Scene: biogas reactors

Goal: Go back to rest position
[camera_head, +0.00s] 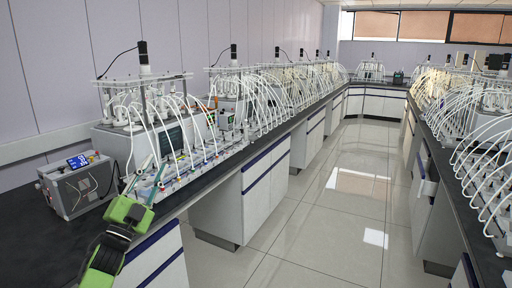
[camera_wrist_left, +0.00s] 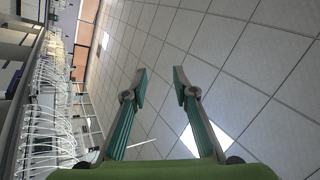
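My left arm comes in from the bottom left in the head view, green and black. Its gripper (camera_head: 157,166) is over the near end of the left bench, in front of the nearest reactor rig (camera_head: 140,100). In the left wrist view, the two teal and grey fingers of the left gripper (camera_wrist_left: 160,72) stand apart with nothing between them. My right gripper is in neither view.
The left bench (camera_head: 38,235) carries a grey box with a blue display (camera_head: 82,186) and a long row of rigs with white tubes. Another bench with tubed rigs (camera_head: 490,150) runs along the right. The tiled aisle (camera_head: 335,205) between them is clear.

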